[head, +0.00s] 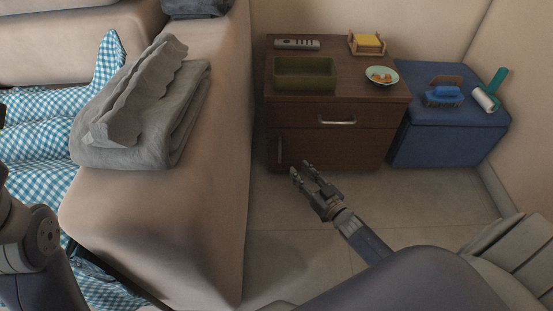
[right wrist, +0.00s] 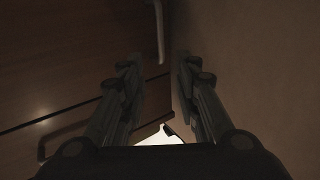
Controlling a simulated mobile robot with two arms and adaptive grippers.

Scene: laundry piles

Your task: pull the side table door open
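The brown wooden side table (head: 392,122) stands against the back wall, with a drawer above and a door (head: 335,147) below. The door looks shut. Its upright handle (head: 279,150) is near the door's left edge; a metal handle, apparently this one, shows at the top of the right wrist view (right wrist: 159,32). My right gripper (head: 301,168) is open and empty, in front of the door's lower left part. In the right wrist view its fingers (right wrist: 155,65) are apart, with the handle beyond the gap between them. Only part of my left arm shows; its gripper is out of view.
A beige sofa (head: 215,120) with a folded grey cloth (head: 140,105) stands close on the left. The drawer handle (head: 337,122) sits above the door. A blue box (head: 445,145) with brushes is on the right. The floor (head: 420,205) before the table is clear.

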